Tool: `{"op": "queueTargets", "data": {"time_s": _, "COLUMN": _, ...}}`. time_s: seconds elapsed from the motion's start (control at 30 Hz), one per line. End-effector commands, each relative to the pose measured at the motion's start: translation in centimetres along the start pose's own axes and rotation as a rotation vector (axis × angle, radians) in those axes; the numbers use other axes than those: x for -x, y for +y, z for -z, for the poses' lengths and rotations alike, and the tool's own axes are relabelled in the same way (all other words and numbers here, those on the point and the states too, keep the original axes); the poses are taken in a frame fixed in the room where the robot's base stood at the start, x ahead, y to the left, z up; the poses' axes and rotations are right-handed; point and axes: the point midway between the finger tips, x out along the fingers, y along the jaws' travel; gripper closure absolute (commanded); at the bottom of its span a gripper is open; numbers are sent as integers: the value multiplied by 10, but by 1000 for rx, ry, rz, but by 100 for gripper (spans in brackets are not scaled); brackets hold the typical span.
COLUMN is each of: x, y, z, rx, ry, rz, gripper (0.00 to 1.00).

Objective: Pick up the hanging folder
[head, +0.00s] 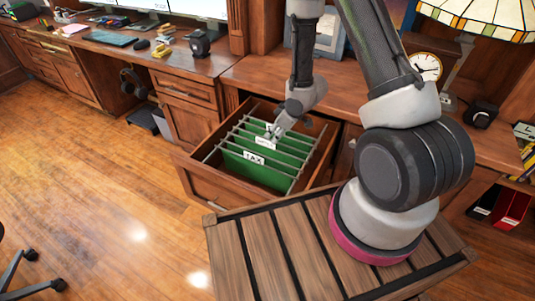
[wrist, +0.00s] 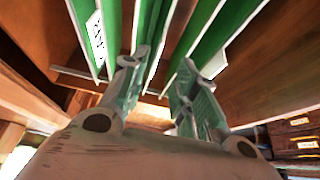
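Several green hanging folders with white label tabs hang in an open wooden drawer (head: 203,186) in the head view. The front folder (head: 262,173) has a tab that reads TAX. My gripper (head: 276,136) is over the folders, close to the tabs behind the front one. In the wrist view my gripper (wrist: 160,75) has its two fingers apart, with green folder edges (wrist: 150,35) showing between and beyond them. A labelled folder (wrist: 92,35) is left of the fingers. I cannot tell whether the fingers touch any folder.
The drawer sits under a wooden desk (head: 190,60) with monitors and small items. A clock (head: 426,66) and a stained-glass lamp (head: 487,15) stand at right. Red and black binders (head: 511,208) are on a low shelf.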

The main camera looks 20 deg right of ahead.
Motion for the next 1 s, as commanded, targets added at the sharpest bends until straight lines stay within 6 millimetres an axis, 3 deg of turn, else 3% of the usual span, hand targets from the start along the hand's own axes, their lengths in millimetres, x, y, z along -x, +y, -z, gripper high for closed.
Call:
{"op": "queueTargets", "data": {"time_s": 0.13, "x": -10, "y": 1, "z": 9, "rx": 6, "ry": 37, "rz": -3, "gripper": 70}}
{"op": "queueTargets", "data": {"time_s": 0.6, "x": -73, "y": 4, "z": 8, "rx": 6, "ry": 34, "rz": -4, "gripper": 70}}
{"op": "queueTargets", "data": {"time_s": 0.87, "x": -78, "y": 4, "z": 8, "rx": 5, "ry": 34, "rz": -5, "gripper": 70}}
{"op": "queueTargets", "data": {"time_s": 0.9, "x": -78, "y": 4, "z": 8, "rx": 5, "ry": 34, "rz": -5, "gripper": 72}}
{"op": "queueTargets", "data": {"time_s": 1.0, "x": -77, "y": 4, "z": 8, "rx": 5, "ry": 34, "rz": -5, "gripper": 90}}
